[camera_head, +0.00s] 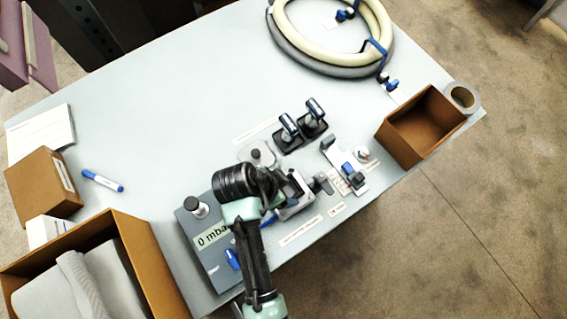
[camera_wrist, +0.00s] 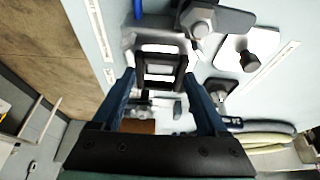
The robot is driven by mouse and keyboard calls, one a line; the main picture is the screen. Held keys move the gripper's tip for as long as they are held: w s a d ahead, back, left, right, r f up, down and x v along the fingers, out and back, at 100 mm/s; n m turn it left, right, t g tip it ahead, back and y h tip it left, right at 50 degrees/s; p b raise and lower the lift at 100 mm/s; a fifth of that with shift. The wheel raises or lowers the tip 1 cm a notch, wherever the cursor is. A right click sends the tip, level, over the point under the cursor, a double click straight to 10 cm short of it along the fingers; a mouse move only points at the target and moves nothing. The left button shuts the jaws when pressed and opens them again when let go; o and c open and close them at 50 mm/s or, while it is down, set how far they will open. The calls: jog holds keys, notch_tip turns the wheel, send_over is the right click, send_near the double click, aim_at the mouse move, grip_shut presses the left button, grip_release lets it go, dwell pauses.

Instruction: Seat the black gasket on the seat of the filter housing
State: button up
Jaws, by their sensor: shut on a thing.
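The black gasket (camera_wrist: 141,68) is a square frame between my fingertips in the wrist view. My gripper (camera_wrist: 160,80) is shut on it, with a blue finger on either side. The silver filter housing (camera_wrist: 128,41) lies right behind the gasket in that view, and its light inner faces show through and above the frame. I cannot tell whether the gasket touches the seat. In the head view my arm covers much of the housing (camera_head: 297,209), and the gasket cannot be made out clearly there.
A grey gauge box (camera_head: 207,240) stands left of the housing. Two blue-handled clamps (camera_head: 301,127) stand behind it, and a small fixture (camera_head: 350,170) is to the right. An open brown box (camera_head: 415,135) and coiled hoses (camera_head: 330,66) are farther off.

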jog(key=shift+f, duration=0.4)
dwell(0.5)
jog(key=o, duration=1.2)
jog(key=shift+o, duration=0.2)
jog(key=shift+r, duration=0.15)
notch_tip(320, 180, up, 7)
jog(key=p, duration=0.6)
jog(key=shift+p, duration=0.3)
